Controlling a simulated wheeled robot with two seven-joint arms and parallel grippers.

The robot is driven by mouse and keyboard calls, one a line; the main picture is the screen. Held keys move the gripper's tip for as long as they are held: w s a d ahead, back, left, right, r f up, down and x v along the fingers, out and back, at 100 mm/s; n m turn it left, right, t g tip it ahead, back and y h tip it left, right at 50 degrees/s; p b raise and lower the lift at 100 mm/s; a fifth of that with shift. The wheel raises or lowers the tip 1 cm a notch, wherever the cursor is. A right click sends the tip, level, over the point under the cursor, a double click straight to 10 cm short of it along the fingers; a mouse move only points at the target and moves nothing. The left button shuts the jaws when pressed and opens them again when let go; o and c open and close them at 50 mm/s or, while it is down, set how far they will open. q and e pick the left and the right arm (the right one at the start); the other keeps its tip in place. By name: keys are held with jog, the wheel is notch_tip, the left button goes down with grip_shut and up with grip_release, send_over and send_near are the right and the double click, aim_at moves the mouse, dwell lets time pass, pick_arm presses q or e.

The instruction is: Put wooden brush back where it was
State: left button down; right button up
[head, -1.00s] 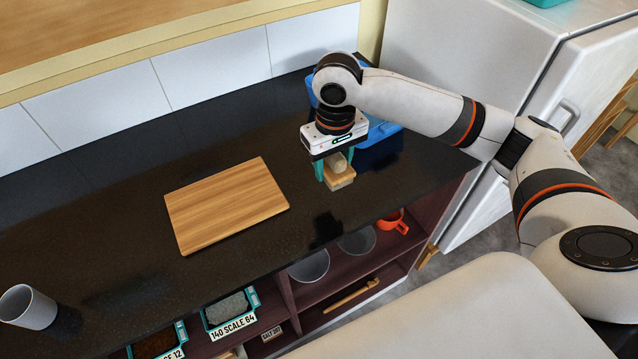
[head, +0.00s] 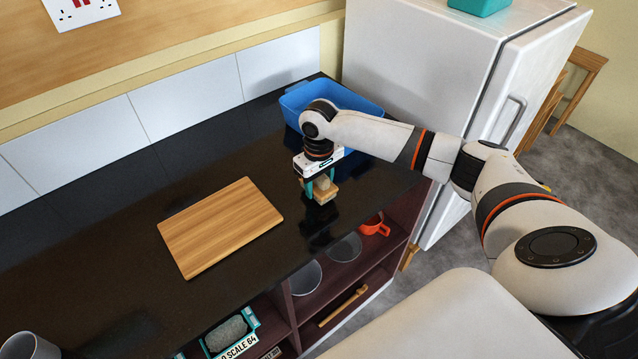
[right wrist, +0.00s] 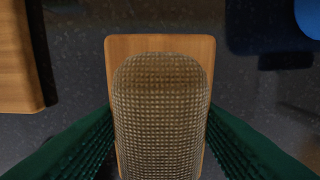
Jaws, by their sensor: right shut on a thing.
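The wooden brush (head: 323,192) has a light wood block and a textured, rounded, greyish-tan part on top. My right gripper (head: 318,186) is shut on it, above the black counter. In the right wrist view the brush (right wrist: 160,110) fills the middle, with green fingers pressed on its left and right sides. In the head view I cannot tell whether its underside touches the counter. My left gripper is not in view.
A wooden cutting board (head: 220,226) lies left of the brush on the counter (head: 120,210). A blue bin (head: 345,97) stands behind my right gripper. A grey cup (head: 28,347) is at the lower left. Shelves below hold glass bowls (head: 306,277) and an orange mug (head: 374,226). A white fridge (head: 420,50) stands right.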

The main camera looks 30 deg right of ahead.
jog(key=shift+f, duration=0.5)
jog(key=o, duration=0.9)
jog(key=shift+f, duration=0.15)
notch_tip(320, 180, up, 12)
jog(key=shift+r+b, duration=0.15)
jog(key=shift+b, duration=0.9)
